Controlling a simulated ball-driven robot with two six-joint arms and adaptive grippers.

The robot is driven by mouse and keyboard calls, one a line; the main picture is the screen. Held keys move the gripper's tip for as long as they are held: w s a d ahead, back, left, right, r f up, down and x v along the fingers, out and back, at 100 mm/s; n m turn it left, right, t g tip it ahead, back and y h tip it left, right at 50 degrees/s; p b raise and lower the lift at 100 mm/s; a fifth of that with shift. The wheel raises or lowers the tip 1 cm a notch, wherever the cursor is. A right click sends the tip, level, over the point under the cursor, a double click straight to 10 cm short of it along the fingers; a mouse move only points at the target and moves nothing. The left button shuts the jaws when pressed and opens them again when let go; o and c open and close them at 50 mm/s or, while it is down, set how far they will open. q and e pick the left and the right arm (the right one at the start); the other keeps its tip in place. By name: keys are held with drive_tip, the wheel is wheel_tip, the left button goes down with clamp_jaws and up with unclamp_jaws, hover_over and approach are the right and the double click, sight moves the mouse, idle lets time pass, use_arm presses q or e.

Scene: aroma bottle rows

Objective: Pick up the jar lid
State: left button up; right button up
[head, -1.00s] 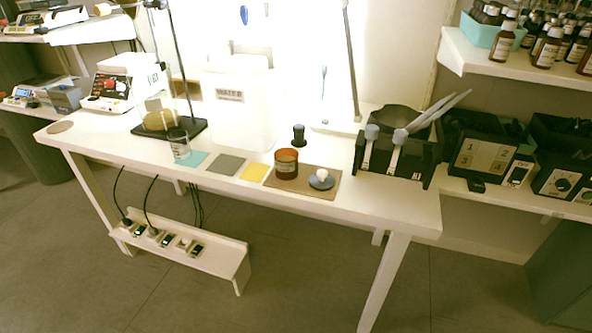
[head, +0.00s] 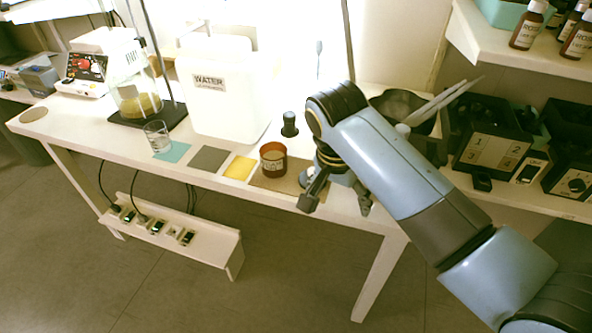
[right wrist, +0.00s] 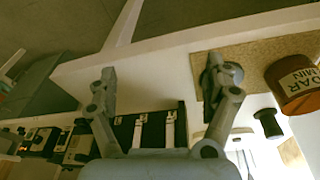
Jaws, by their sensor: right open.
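The jar lid, a dark grey disc with a pale knob, lies on the brown mat. In the head view it is mostly hidden behind my right gripper (head: 337,199). In the right wrist view the lid (right wrist: 209,78) shows behind the right-hand finger, not centred between the fingers. My right gripper (right wrist: 166,88) is open and empty, with its fingers spread above the table's front edge. The amber jar (head: 273,158) stands upright and open on the mat, left of the gripper; it also shows in the right wrist view (right wrist: 297,86). My left gripper is out of view.
The brown mat (head: 262,182) lies near the table's front edge. A small black bottle (head: 289,124) stands behind the jar. Yellow (head: 239,168), grey and teal squares lie to the left. A black rack with a bowl (head: 400,104) and pale-handled tools stands at right.

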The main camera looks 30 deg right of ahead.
drive_tip(key=w+a+r+m+g, duration=0.2)
drive_tip(key=w+r+m, duration=0.5)
drive_tip(key=w+m, duration=0.35)
hover_over(307, 181)
drive_tip(key=shift+h, duration=0.3)
wheel_tip(307, 181, down, 5)
drive_tip(key=shift+b, duration=0.3)
drive_tip(key=x, duration=0.5)
drive_tip(key=shift+w+d+b, duration=0.15)
drive_tip(key=shift+w+b, duration=0.15)
drive_tip(key=shift+b, duration=0.1)
drive_tip(key=shift+c, duration=0.3)
drive_tip(key=c, duration=1)
